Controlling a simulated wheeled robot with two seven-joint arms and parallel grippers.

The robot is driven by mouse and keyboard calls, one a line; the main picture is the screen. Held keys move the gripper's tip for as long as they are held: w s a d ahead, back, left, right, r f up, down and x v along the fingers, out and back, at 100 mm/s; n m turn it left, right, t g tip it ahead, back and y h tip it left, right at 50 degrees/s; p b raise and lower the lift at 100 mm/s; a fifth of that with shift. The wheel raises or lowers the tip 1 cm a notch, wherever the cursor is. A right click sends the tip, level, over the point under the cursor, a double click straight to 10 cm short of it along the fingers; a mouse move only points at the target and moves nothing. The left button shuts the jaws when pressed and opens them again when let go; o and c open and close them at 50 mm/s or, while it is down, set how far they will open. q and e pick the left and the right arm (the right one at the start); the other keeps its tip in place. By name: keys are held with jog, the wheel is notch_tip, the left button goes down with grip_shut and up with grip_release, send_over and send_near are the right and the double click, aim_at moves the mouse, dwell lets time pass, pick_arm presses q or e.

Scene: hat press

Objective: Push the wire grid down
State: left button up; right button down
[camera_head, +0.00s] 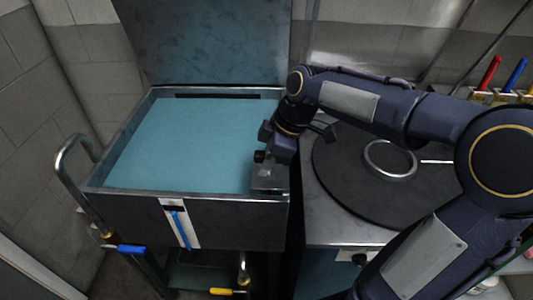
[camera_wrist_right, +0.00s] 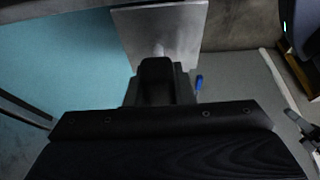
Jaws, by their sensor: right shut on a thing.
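I cannot make out separate wires of the wire grid. The open metal tub (camera_head: 205,205) is filled by a flat teal surface (camera_head: 185,145), which also shows in the right wrist view (camera_wrist_right: 60,60). My right gripper (camera_head: 268,170) is at the tub's front right corner, pointing down. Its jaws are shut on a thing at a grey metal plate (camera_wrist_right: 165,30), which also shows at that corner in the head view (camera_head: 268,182). The exact contact is hidden by the gripper body. My left gripper is not in view.
A raised lid (camera_head: 210,40) stands behind the tub. A curved metal handle (camera_head: 75,150) is at its left. On the right, a counter has a round black plate (camera_head: 340,165) with a metal ring (camera_head: 390,175). Red (camera_head: 488,72) and blue (camera_head: 515,73) handles stand at the back right.

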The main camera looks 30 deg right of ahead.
pick_arm(q)
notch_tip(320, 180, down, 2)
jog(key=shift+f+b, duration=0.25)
jog(key=shift+b, duration=0.6)
pick_arm(e)
notch_tip(320, 180, down, 4)
jog(key=shift+s+r, duration=0.1)
jog(key=shift+r, duration=0.05)
jog(key=c, duration=1.3)
grip_release()
jog(key=shift+o, duration=0.3)
jog(key=p+v, duration=0.1)
jog(key=v, duration=0.6)
jog(key=shift+r+p, duration=0.3)
jog(key=shift+r, duration=0.15)
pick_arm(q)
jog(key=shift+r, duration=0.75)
